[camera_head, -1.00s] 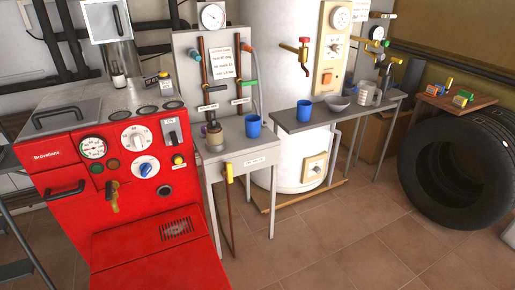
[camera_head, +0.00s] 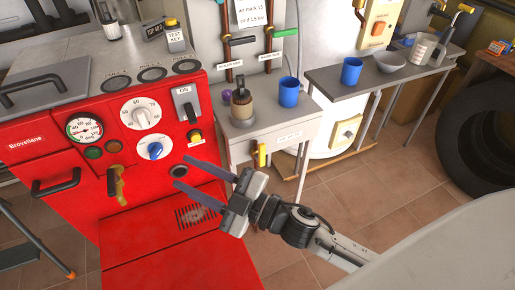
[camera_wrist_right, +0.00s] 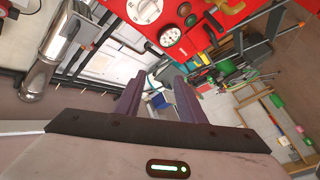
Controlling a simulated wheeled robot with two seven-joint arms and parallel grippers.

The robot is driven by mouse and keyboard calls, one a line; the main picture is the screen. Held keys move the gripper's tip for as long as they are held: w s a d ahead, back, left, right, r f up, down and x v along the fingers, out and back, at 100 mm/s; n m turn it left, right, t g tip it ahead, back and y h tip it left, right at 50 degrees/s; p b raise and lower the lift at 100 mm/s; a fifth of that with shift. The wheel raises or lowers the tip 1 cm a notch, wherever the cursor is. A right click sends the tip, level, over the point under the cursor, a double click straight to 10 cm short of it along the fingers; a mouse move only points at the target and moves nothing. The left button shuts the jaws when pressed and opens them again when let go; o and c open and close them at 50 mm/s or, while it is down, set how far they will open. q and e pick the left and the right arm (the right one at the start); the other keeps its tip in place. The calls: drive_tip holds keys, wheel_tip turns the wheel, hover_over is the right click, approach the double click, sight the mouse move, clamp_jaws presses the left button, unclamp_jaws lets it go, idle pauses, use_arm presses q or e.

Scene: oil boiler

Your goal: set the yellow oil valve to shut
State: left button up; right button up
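The yellow oil valve handle (camera_head: 262,155) sits at the front of the small grey table, below its top and next to a small label (camera_head: 290,137). The handle points roughly up and down. My right gripper (camera_head: 184,172) is open and empty, its fingers pointing left in front of the red boiler's lower front. It is apart from the yellow handle, with its wrist lower right of the handle in the picture. In the right wrist view the two open fingers (camera_wrist_right: 158,78) have nothing between them, and I cannot make out the yellow valve there. My left gripper is not in view.
The red boiler (camera_head: 60,205) stands at the left, with dials and a switch. The small table (camera_head: 262,132) bears a blue cup (camera_head: 289,92) and a brownish jar (camera_head: 242,106). A second table (camera_head: 340,84) and a tyre (camera_head: 490,130) stand at the right. Tiled floor lies below.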

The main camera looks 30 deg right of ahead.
drive_tip(key=s+a+r+n+g+y, duration=0.1)
drive_tip(key=a+r+n+g+y, duration=0.3)
drive_tip(key=n, duration=0.4)
drive_tip(key=n+g+h+b, duration=0.4)
drive_tip(key=n+g+h, duration=0.3)
drive_tip(key=n+h, duration=0.7)
approach(263, 145)
drive_tip(key=a+f+m+h, duration=0.2)
drive_tip(key=x, duration=0.6)
drive_tip(key=b+x, duration=0.1)
drive_tip(key=x, duration=0.2)
drive_tip(key=shift+w+d, duration=0.1)
drive_tip(key=shift+w, duration=0.3)
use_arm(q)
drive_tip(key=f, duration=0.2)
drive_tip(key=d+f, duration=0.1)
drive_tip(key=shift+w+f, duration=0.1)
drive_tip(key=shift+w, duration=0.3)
